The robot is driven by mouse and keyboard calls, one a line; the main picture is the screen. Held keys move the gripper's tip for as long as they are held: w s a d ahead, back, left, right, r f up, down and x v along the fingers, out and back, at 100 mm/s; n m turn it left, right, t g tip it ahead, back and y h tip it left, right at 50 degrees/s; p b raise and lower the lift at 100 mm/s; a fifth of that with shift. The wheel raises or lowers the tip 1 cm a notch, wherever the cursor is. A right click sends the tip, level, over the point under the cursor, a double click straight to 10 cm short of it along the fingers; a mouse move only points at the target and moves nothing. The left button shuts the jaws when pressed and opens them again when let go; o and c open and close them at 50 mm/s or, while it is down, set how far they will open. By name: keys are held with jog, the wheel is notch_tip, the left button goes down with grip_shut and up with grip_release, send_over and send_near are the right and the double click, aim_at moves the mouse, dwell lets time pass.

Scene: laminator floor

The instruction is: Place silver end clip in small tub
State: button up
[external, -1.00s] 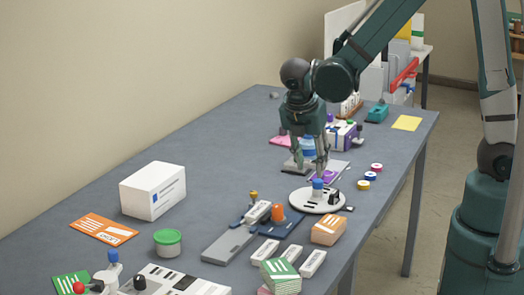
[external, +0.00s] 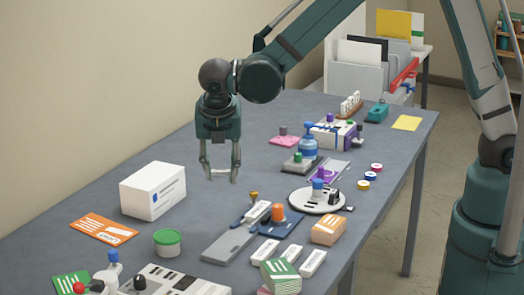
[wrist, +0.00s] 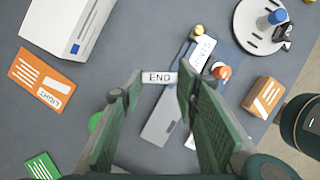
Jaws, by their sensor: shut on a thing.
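The silver end clip (wrist: 160,77), marked END, is between my fingertips in the wrist view. My gripper (external: 220,176) is shut on it, fingers pointing down, above the middle of the table. In the external view the clip shows only as a thin pale piece at the fingertips.
A white box (external: 153,191) and an orange card (external: 104,229) lie left of the gripper. A grey metal strip (external: 229,244), round white base (external: 317,201) and orange pack (external: 328,230) are to the right. A control panel (external: 172,280) is at the front. Bare table lies below the gripper.

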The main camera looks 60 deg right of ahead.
jog(key=w+a+n, duration=0.1)
jog(key=w+a, duration=0.2)
jog(key=a, duration=0.5)
jog(key=w+a+n+t+p, duration=0.1)
jog(key=w+a+n, duration=0.1)
jog(key=a, duration=0.7)
jog(key=shift+w+r+n+y, duration=0.3)
jog(key=shift+w+r+y, duration=0.15)
jog(key=shift+w, duration=0.2)
jog(key=shift+a, duration=0.1)
send_over(167, 234)
jog(key=s+a, duration=0.1)
jog(key=shift+a+f, duration=0.1)
jog(key=shift+f, duration=3.05)
jog(key=shift+f, duration=1.85)
jog(key=shift+f, duration=0.2)
jog(key=o, duration=0.7)
